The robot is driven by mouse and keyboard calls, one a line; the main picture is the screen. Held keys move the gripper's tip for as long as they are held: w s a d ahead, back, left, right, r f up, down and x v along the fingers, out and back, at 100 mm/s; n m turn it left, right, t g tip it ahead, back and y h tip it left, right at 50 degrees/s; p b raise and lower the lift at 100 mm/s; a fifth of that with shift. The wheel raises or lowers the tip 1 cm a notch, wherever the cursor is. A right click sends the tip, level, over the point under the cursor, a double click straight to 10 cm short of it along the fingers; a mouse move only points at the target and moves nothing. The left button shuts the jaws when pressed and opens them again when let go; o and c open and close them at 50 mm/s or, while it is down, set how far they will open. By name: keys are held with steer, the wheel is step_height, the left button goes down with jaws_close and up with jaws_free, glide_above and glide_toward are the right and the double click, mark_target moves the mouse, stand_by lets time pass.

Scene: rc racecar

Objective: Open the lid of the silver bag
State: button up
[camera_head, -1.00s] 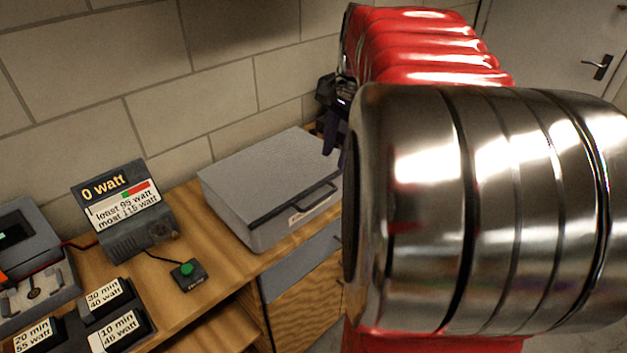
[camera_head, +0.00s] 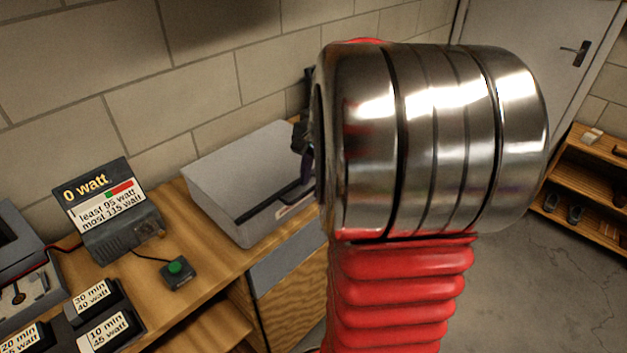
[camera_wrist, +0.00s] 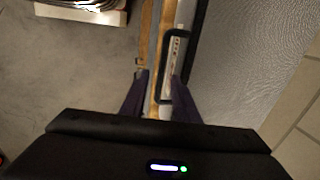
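The silver bag (camera_head: 240,165) is a grey case with a textured lid, lying shut on the wooden bench. Its dark handle (camera_head: 272,205) is on the front side. In the wrist view the lid (camera_wrist: 250,60) fills the right side, and the handle (camera_wrist: 166,52) runs along its edge. My gripper (camera_wrist: 160,80) is open, its two dark fingers apart. In the wrist view the handle's near part shows between the fingers, close to the right one; I cannot tell whether they touch. In the head view my gripper (camera_head: 307,165) is at the bag's right end, partly hidden by my arm.
A meter reading 0 watt (camera_head: 110,210), a green button box (camera_head: 178,273) and labelled blocks (camera_head: 95,300) stand left of the bag. A block wall is behind. A wooden shelf (camera_head: 590,165) stands at the far right, with open floor before it.

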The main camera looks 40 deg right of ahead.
steer(key=shift+c, duration=0.5)
jaws_close()
steer(key=shift+d, duration=0.2)
steer(key=shift+a, duration=0.15)
